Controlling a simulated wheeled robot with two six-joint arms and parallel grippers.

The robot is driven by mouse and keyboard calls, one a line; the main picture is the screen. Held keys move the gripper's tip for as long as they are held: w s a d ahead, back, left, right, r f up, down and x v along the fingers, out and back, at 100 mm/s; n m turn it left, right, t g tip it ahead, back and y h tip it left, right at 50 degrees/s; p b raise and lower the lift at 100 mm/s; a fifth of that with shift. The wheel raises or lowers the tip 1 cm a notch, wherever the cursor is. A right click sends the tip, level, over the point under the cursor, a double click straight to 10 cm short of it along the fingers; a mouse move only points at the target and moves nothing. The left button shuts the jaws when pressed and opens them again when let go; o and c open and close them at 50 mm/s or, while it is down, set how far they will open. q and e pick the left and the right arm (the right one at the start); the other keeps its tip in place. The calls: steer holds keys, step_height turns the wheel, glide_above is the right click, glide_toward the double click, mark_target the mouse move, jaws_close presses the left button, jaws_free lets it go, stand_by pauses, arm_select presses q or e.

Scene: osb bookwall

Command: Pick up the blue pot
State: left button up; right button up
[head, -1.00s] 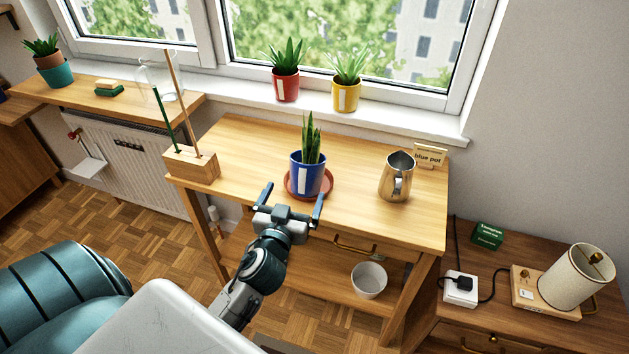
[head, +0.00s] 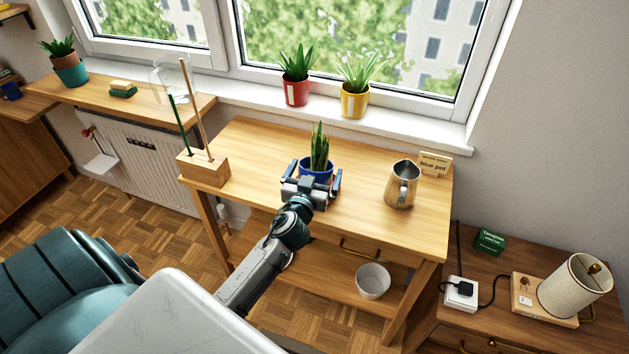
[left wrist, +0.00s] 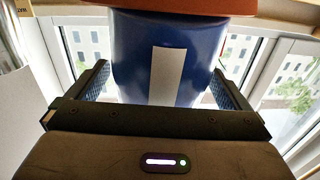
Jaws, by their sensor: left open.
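The blue pot (head: 316,167) holds an upright snake plant and stands on the wooden table. In the head view its lower part is hidden behind my left gripper (head: 314,179). In the left wrist view, the blue pot (left wrist: 198,60) with its white label fills the space between the two fingers, and the orange-red saucer (left wrist: 245,28) shows at the top edge. My left gripper is open, with one finger on each side of the pot. I cannot tell whether the fingers touch it. My right gripper is not in view.
A wooden block with sticks (head: 202,169) is at the left table end. Red (head: 296,92) and yellow (head: 354,102) pots stand on the windowsill behind.

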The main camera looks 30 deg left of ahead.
arm_select(q)
steer(key=c, duration=1.4)
